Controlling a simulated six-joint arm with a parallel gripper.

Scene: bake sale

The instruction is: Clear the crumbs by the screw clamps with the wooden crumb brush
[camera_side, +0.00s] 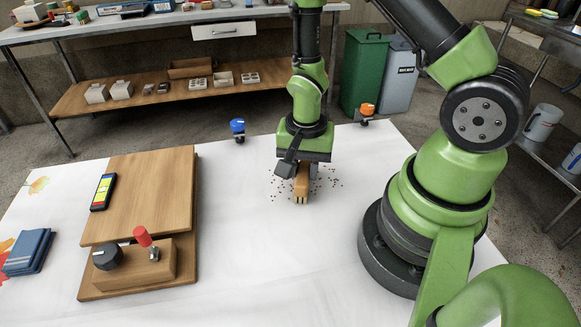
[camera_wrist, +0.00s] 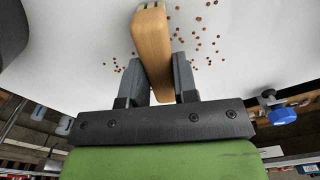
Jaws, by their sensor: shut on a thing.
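The wooden crumb brush (camera_side: 301,182) is held in my gripper (camera_side: 301,172), over the white table at the far middle. In the wrist view my gripper (camera_wrist: 160,85) is shut on the brush handle (camera_wrist: 152,45), with a dark finger on each side. Small brown and red crumbs (camera_side: 325,180) lie scattered around the brush; they also show in the wrist view (camera_wrist: 197,35). A blue screw clamp (camera_side: 238,128) and an orange screw clamp (camera_side: 367,110) sit on the far table edge, left and right of my gripper. Whether the bristles touch the table is unclear.
A wooden board (camera_side: 150,195) with a block bearing a red handle (camera_side: 142,237) and a black knob stands at the left. A phone-like device (camera_side: 102,192) and blue folded cloth (camera_side: 28,251) lie near it. The white table (camera_side: 265,250) is clear in front. Bins stand beyond.

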